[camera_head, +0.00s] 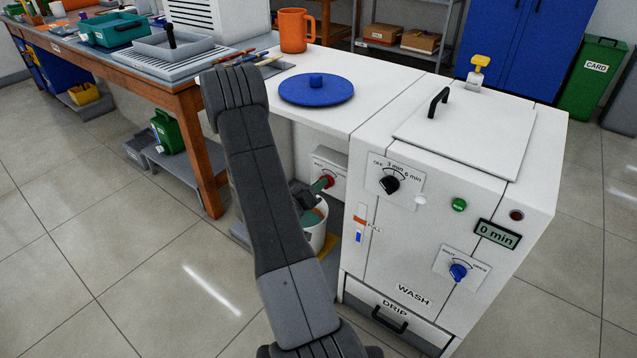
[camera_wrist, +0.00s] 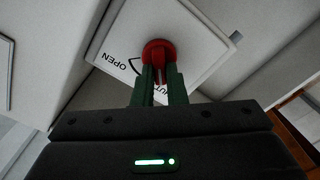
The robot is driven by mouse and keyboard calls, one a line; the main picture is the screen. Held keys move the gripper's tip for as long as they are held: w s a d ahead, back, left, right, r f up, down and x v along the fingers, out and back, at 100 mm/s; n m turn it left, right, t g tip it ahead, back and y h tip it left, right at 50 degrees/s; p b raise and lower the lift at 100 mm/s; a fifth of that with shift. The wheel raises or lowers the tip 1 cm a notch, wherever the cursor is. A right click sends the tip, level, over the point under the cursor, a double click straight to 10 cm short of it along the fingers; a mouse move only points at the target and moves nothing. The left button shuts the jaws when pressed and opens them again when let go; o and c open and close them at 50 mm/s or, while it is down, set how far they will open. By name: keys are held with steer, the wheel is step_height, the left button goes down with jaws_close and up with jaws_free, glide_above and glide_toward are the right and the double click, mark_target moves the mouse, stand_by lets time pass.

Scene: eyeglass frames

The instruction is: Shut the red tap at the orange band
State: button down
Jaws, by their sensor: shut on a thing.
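The red tap (camera_head: 328,181) sits on a white plate at the front of the bench, left of the white wash unit. My gripper (camera_head: 320,185) is at the tap; its green fingers are shut on it. The wrist view shows the round red tap (camera_wrist: 158,49) between the fingertips of my gripper (camera_wrist: 158,70). The plate (camera_wrist: 190,45) reads OPEN at the left; another word is mostly hidden by the fingers. The tap's exact turn is hard to tell. On the wash unit's sight gauge, the orange band (camera_head: 360,219) is above a blue level (camera_head: 358,237), beside the partly hidden word FULL.
A white bucket (camera_head: 316,236) stands under the tap, partly behind my arm. The wash unit (camera_head: 400,250) has a black dial (camera_head: 390,184), a blue knob (camera_head: 459,272) and a display (camera_head: 497,234) reading 0 min. A blue lid (camera_head: 316,92) lies on the bench.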

steer(key=shift+n, duration=0.4)
steer(key=c, duration=1.5)
jaws_free()
steer(key=shift+o, duration=0.2)
steer(key=shift+a, duration=0.1)
steer(key=p+v, duration=0.2)
steer(key=v, duration=1.1)
steer(key=shift+s+a, duration=0.2)
steer(key=shift+s, duration=0.1)
steer(key=b+x, duration=0.1)
steer(key=x, duration=1.3)
steer(key=shift+b, duration=0.35)
